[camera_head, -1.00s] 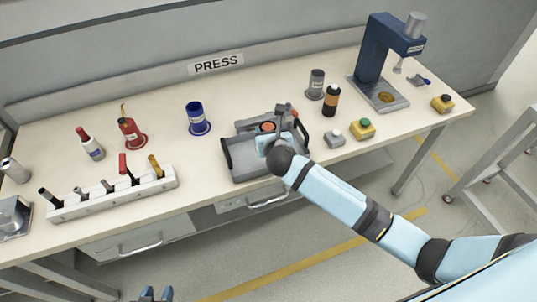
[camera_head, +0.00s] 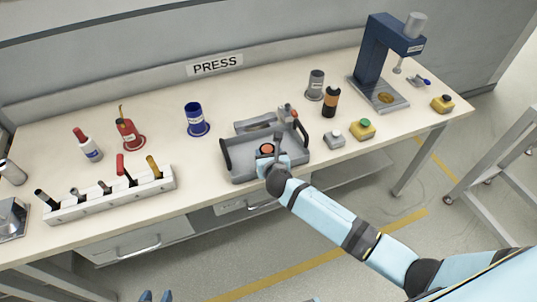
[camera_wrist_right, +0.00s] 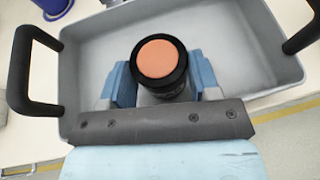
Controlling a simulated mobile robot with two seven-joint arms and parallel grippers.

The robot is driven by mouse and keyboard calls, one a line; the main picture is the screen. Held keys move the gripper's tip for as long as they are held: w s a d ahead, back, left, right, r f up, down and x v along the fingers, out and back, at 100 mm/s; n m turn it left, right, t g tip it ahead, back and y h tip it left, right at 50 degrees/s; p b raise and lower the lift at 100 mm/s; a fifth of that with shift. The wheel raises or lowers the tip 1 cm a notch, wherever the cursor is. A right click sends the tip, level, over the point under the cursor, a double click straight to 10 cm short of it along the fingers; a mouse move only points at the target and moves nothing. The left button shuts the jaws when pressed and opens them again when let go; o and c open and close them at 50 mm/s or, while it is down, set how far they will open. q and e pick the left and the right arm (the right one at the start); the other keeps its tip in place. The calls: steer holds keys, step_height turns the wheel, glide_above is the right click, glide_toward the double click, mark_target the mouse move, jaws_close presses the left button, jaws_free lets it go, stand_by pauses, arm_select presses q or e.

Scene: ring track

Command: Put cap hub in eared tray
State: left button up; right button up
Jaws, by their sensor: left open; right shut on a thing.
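The cap hub (camera_wrist_right: 158,60) is a short black cylinder with an orange top. It also shows small in the head view (camera_head: 266,149). My right gripper (camera_wrist_right: 160,85) is shut on it, one blue finger on each side. The eared tray (camera_head: 240,173) is grey with two black side handles; its rim shows in the wrist view (camera_wrist_right: 72,75). The hub is over the front part of the tray; whether it touches the floor I cannot tell. My left gripper (camera_head: 155,296) is open at the bottom edge of the head view, away from the bench.
A tool rack (camera_head: 110,195) lies at front left; a blue press (camera_head: 380,60) stands at back right.

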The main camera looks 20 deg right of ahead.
steer(key=shift+f, duration=0.1)
steer(key=o, duration=1.1)
steer(key=shift+s+r, duration=0.2)
steer(key=shift+s, duration=0.05)
steer(key=v, duration=1.1)
steer(key=s+f+m+g+y, duration=0.1)
steer(key=s+f+m, duration=0.3)
steer(key=s+m, duration=0.6)
steer(key=s+f+m+g+y, duration=0.1)
steer(key=s+f+m+y, duration=0.3)
steer(key=s+m, duration=0.6)
steer(key=d+m, duration=0.1)
steer(key=m, duration=1)
steer(key=shift+p, duration=0.3)
